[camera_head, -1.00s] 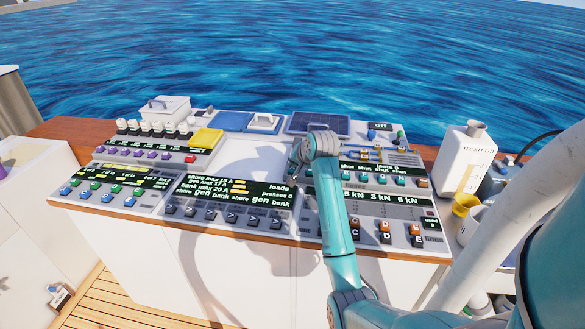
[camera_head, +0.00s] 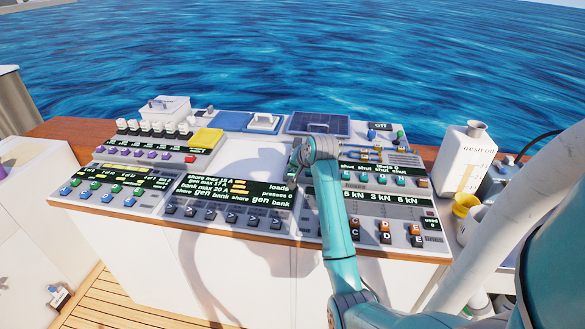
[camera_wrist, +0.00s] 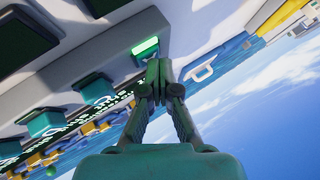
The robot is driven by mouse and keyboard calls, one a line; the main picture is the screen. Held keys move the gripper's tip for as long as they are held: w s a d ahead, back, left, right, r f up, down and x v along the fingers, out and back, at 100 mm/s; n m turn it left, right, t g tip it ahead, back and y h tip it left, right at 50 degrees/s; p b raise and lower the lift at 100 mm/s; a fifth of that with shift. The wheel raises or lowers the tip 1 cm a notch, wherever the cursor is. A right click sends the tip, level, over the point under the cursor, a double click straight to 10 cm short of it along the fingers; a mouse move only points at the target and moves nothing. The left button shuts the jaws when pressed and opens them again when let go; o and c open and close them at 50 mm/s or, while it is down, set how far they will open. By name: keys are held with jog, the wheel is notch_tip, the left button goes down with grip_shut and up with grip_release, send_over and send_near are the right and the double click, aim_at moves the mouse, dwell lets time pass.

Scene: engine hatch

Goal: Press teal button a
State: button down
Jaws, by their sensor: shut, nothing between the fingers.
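A row of teal buttons (camera_head: 382,180) sits below the "shut shut" display on the right-hand panel; its left end is hidden behind my arm. In the wrist view, teal buttons (camera_wrist: 93,86) run diagonally along the panel. At the row's end, a bright green-lit button face (camera_wrist: 146,47) lies just beside my fingertips. I cannot read the letters, so I cannot tell which is button a. My gripper (camera_wrist: 158,72) is shut and empty, very close to this lit face; contact is unclear.
Several panels of buttons and dark displays (camera_head: 232,190) cover the console. Orange and dark buttons (camera_head: 385,232) lie nearer the front edge. A white oil jug (camera_head: 460,155) and a yellow cup (camera_head: 465,203) stand at the right. Open water lies behind.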

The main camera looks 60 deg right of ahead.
jog(key=shift+r, duration=1.2)
jog(key=shift+r, duration=0.1)
jog(key=shift+r, duration=2.4)
jog(key=shift+r, duration=0.1)
notch_tip(320, 180, up, 7)
send_over(294, 171)
jog(key=shift+w, duration=0.1)
